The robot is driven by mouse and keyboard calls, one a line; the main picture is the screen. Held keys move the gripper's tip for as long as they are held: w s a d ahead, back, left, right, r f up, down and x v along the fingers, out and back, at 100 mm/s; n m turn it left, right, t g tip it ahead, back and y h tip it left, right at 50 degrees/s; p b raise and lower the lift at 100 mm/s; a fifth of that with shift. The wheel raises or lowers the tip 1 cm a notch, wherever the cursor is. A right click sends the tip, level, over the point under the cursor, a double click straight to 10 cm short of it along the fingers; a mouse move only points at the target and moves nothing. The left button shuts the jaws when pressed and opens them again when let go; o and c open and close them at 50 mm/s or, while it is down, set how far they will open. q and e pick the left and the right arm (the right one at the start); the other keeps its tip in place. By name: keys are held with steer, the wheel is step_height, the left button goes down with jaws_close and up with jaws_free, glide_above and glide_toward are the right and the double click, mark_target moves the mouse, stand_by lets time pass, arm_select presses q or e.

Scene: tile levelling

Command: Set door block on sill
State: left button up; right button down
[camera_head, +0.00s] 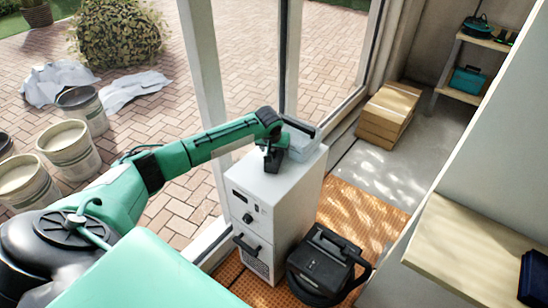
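My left arm reaches in from the left. Its dark gripper (272,160) is over the near left part of the top of a white machine (270,205), pointing down. Its fingertips are small and dark, and I cannot tell whether they are open or hold anything. A grey box with a black handle (302,139) sits on the machine's top, right behind the gripper. I cannot make out the door block for certain. The pale door sill (212,243) runs along the glazed frame, partly hidden behind the machine. My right gripper is not in view.
A black case (325,262) stands on the orange mat (357,215) right of the machine. Cardboard boxes (388,117) lie on the grey floor farther back. A wooden shelf top (478,250) is at the right. Several buckets (70,150) stand on the brick paving outside.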

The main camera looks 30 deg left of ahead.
arm_select(q)
steer(key=c, duration=1.4)
jaws_close()
steer(key=shift+r, duration=0.1)
